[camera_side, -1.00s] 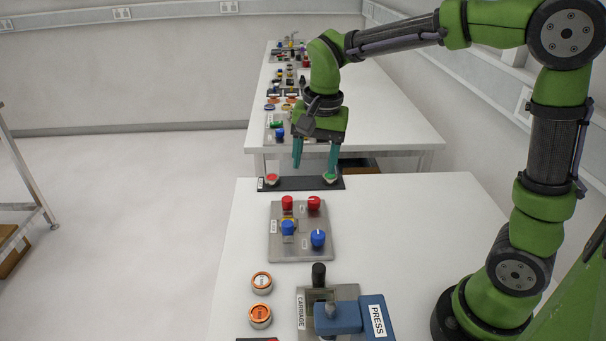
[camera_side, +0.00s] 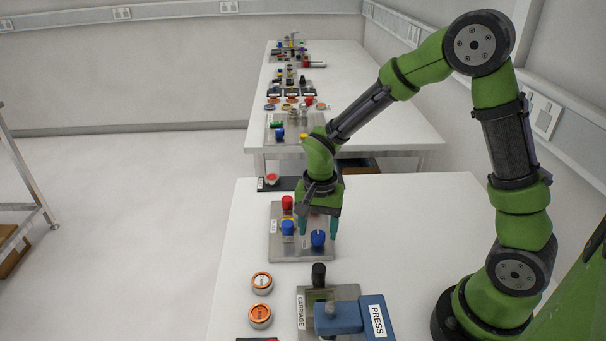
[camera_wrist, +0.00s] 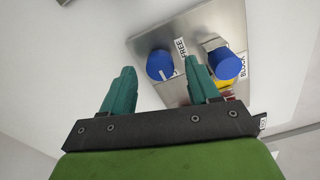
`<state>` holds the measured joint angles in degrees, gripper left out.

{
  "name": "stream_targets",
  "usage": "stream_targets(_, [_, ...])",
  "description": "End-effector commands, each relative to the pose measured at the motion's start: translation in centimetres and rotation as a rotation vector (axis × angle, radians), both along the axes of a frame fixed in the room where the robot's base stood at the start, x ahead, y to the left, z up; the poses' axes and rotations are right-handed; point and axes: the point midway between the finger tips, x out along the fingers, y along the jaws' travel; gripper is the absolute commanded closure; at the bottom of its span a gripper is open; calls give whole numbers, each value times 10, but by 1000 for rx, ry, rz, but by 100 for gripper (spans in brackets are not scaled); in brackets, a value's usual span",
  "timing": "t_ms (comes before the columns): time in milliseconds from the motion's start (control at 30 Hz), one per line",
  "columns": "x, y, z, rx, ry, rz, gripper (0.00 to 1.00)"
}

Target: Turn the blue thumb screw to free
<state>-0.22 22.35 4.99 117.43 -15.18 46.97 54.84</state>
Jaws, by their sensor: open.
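The round blue thumb screw (camera_side: 318,240) with a white pointer line stands on the front right of a grey metal plate (camera_side: 287,253). In the wrist view the blue thumb screw (camera_wrist: 158,64) has its white line toward the lower right, and a FREE label (camera_wrist: 179,46) is beside it. My gripper (camera_side: 318,228) is open and empty above the plate, pointing down. In the wrist view my gripper's fingertips (camera_wrist: 160,66) appear on either side of the screw, seemingly without touching it. I cannot tell whether they are level with it or higher.
A second blue cap (camera_side: 288,228) sits on a metal block left of the screw, close to one finger; a BLOCK label (camera_wrist: 242,66) shows beside it. A red cap (camera_side: 287,202) stands behind. The blue press (camera_side: 345,318) and black-knobbed carriage (camera_side: 319,275) are in front.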

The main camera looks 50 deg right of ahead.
Motion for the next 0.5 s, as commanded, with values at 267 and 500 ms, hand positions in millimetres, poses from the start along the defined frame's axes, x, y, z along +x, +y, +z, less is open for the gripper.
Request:
stream_targets(267, [0,0,-15,0,0,0,40])
stream_targets(500, [0,0,-15,0,-1,0,46])
